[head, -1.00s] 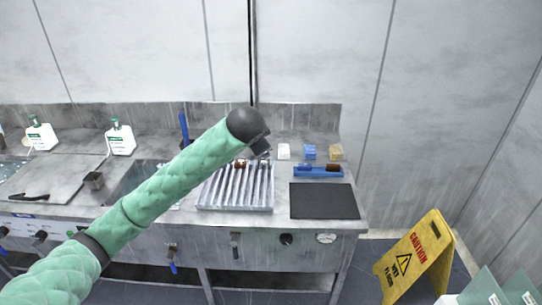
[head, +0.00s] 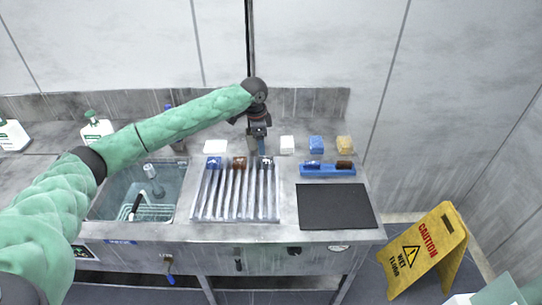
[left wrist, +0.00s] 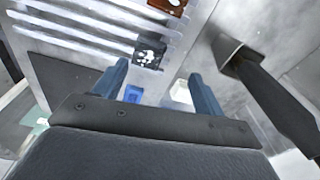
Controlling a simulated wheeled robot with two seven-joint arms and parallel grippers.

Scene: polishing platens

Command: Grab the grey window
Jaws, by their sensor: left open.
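No thing plainly reads as a window. A dark grey, white-speckled square piece (left wrist: 150,50) lies at the end of the slatted rack in the left wrist view. It shows small at the rack's back right in the head view (head: 267,163). A brown piece (head: 239,162) and a blue piece (head: 213,162) sit left of it on the rack (head: 215,205). My left gripper (head: 262,148) is above the rack's back right corner, just behind the grey piece. Its two blue fingers are apart and empty in the left wrist view (left wrist: 160,85). My right gripper is out of view.
White (head: 287,144), blue (head: 316,143) and yellow (head: 344,145) blocks stand behind a blue tray (head: 327,171). A black mat (head: 337,206) lies at right. A sink (head: 135,190) is at left. A black-handled tool (left wrist: 270,95) shows in the wrist view.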

